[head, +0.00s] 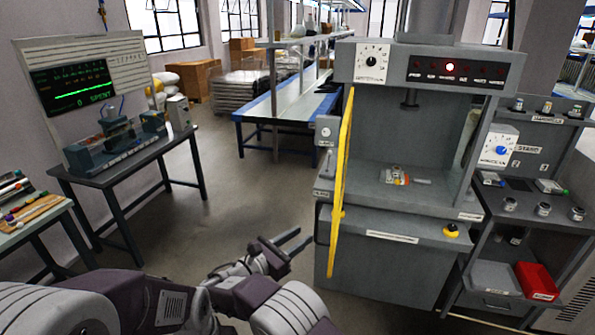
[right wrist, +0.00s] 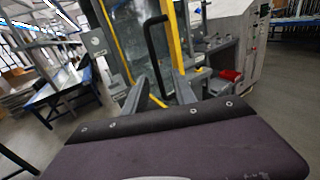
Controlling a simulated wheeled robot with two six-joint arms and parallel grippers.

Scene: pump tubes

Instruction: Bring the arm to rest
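My right gripper (head: 298,241) is in the lower middle of the head view, in front of the grey test cabinet (head: 391,272) and left of its yellow-edged door. Its two fingers are apart with nothing between them. The right wrist view also shows the right gripper (right wrist: 160,80) open and empty, with the yellow-edged door behind the fingers. I cannot make out a left gripper in either view. Parts of my arms fill the bottom left of the head view.
The yellow-edged door (head: 341,170) stands open toward me. A small part (head: 396,175) lies inside the cabinet. A shelf unit with a red bin (head: 537,281) stands at right. A bench (head: 127,166) with a machine stands at left. Floor between is clear.

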